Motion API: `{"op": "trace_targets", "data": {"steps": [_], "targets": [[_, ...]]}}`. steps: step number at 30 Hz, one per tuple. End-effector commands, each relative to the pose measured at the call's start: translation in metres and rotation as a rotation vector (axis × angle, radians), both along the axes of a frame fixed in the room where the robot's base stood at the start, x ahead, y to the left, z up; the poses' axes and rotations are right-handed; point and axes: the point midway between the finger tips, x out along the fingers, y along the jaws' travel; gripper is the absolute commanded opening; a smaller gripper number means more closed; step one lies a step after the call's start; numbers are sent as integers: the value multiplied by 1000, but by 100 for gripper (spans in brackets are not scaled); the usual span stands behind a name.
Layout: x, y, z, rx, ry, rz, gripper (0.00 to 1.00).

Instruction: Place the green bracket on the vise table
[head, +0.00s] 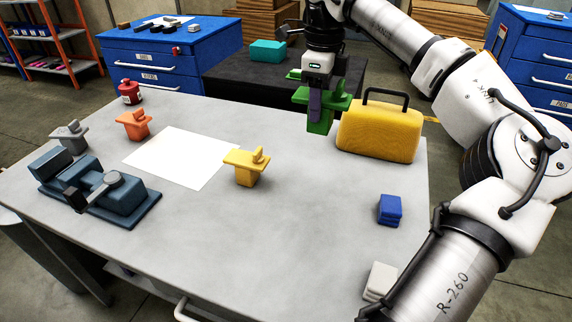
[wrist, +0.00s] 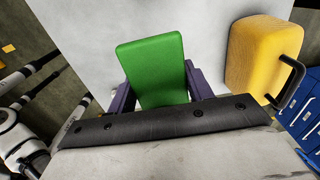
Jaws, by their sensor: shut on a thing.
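The green bracket (head: 320,115) hangs in the air at the back of the grey vise table, left of the yellow case. My gripper (head: 315,104) points down and is shut on it. In the wrist view the green bracket (wrist: 152,72) shows as a flat green face between the purple fingers of my gripper (wrist: 155,88). The vise table (head: 300,235) has a dark blue vise (head: 105,190) at its left front. I cannot tell exactly how high the bracket is above the table.
The yellow case (head: 378,135) stands close right of the bracket. A yellow bracket (head: 245,165), white sheet (head: 182,157), orange bracket (head: 133,123), grey bracket (head: 70,136), red container (head: 130,92) and blue blocks (head: 390,209) occupy the table. The middle right is clear. A black table (head: 245,82) stands behind.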

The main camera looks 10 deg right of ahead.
Motion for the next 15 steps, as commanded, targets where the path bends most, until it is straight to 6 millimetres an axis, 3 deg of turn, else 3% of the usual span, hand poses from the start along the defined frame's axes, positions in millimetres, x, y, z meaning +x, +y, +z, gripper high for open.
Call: {"op": "trace_targets", "data": {"steps": [15], "targets": [[-1, 0, -128, 3, 2, 2, 18]]}}
